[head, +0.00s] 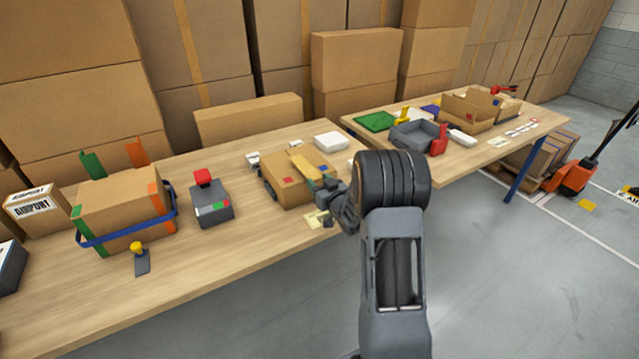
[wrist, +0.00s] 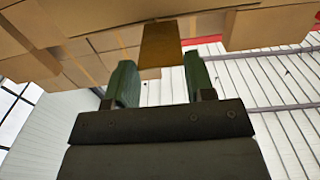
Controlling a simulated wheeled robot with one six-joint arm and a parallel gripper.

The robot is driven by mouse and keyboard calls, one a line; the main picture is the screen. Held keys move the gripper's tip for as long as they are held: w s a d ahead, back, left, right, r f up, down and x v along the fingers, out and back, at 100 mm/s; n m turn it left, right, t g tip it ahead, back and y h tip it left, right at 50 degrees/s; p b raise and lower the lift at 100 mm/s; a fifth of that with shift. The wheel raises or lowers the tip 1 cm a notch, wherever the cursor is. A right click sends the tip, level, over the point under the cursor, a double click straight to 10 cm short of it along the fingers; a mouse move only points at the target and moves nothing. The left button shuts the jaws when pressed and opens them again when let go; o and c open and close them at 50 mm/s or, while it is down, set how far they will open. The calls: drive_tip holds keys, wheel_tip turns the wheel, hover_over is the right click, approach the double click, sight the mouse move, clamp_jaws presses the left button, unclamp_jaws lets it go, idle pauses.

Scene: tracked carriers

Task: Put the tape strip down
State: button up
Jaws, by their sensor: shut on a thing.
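My gripper (head: 324,187) is at the near right side of a small carton (head: 283,190) on the near table. In the wrist view, my gripper (wrist: 160,72) has its two green fingers on either side of a flat brown tape strip (wrist: 160,45), and it is shut on the strip. The tape strip (head: 303,164) shows as a tan band over the carton's top in the head view. I cannot tell whether it touches the carton. My arm hides part of the table edge.
A strapped carton (head: 125,207), a grey device with a red top (head: 210,200) and a yellow-knobbed tool (head: 140,259) stand to the left. A white box (head: 331,140) lies behind. A second table (head: 470,162) stands at right.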

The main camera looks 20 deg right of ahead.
drive_tip(key=shift+s+f+b, duration=0.1)
drive_tip(key=shift+f+b, duration=0.4)
drive_tip(key=shift+b, duration=0.15)
drive_tip(key=shift+s+f, duration=0.15)
drive_tip(key=shift+f, duration=0.15)
drive_tip(key=o, duration=0.9)
drive_tip(key=shift+a+f+b, duration=0.1)
drive_tip(key=shift+b, duration=0.2)
drive_tip(key=s+d+r, duration=0.2)
drive_tip(key=s, duration=0.9)
drive_tip(key=s+a+r+g, duration=0.1)
drive_tip(key=s+a+g, duration=0.3)
drive_tip(key=s+g, duration=0.1)
drive_tip(key=s+a+r+g+h, duration=0.1)
drive_tip(key=s+a+g, duration=0.4)
drive_tip(key=s, duration=0.2)
drive_tip(key=s+a+r+m+g, duration=0.1)
drive_tip(key=s+a+r+g, duration=0.1)
drive_tip(key=s+a+g, duration=0.2)
drive_tip(key=shift+s+a+g+h, duration=0.2)
drive_tip(key=shift+s+a, duration=0.15)
drive_tip(key=shift+s, duration=0.25)
drive_tip(key=shift+s+a+g+h, duration=0.1)
drive_tip(key=shift+s+a+g, duration=0.1)
drive_tip(key=shift+s+a, duration=0.3)
